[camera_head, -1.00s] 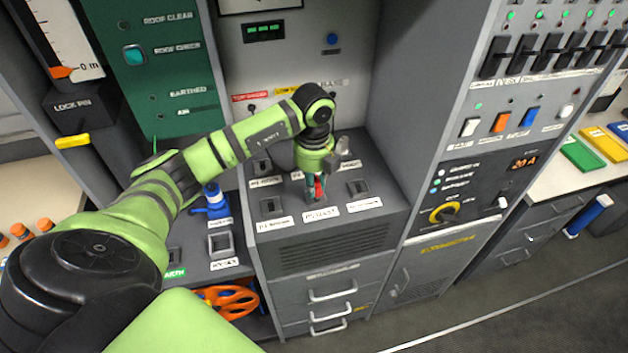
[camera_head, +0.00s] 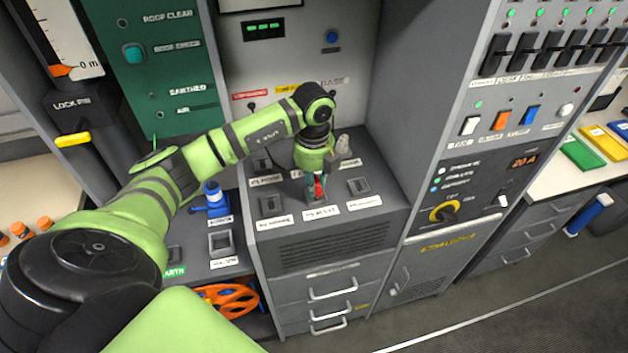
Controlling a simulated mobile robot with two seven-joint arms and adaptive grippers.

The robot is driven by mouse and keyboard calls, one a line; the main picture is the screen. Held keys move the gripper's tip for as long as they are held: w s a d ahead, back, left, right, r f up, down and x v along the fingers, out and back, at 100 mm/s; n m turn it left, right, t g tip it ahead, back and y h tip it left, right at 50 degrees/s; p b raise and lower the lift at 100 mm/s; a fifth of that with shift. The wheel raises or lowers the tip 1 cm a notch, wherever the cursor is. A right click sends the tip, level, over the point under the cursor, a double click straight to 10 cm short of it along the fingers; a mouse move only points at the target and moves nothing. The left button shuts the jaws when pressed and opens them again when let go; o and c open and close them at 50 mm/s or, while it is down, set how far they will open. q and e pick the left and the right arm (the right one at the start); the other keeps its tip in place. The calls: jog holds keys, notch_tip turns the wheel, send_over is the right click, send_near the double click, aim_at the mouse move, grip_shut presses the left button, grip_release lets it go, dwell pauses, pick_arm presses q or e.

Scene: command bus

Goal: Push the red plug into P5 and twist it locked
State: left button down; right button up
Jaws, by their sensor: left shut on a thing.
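My left gripper (camera_head: 315,187) points down over the front middle socket of the grey socket bench (camera_head: 330,250). It is shut on the red plug (camera_head: 320,187), which shows as a small red patch between the fingers. The plug is at the socket just behind a white label that appears to read P5. The fingers hide most of the plug and the socket opening, so I cannot tell how deep the plug sits or how it is turned. My right gripper is not in view.
Square sockets (camera_head: 271,205) and (camera_head: 358,187) flank the plug on the bench. A pale plug (camera_head: 343,146) stands behind it at right. A blue plug (camera_head: 213,198) stands on the lower left shelf. An orange reel (camera_head: 230,299) lies below. A grey cabinet rises at right.

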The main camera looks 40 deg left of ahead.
pick_arm(q)
jog(key=shift+f+b, duration=0.6)
jog(key=shift+f, duration=0.2)
dwell(0.5)
jog(key=shift+f+m, duration=0.1)
jog(key=shift+m, duration=0.2)
jog(key=shift+m+b, duration=0.7)
jog(key=shift+m, duration=1)
jog(key=shift+a+m+b, duration=0.1)
jog(key=shift+m+b, duration=0.5)
jog(key=shift+m, duration=0.1)
jog(key=shift+m+b, duration=0.4)
jog(key=shift+m, duration=0.9)
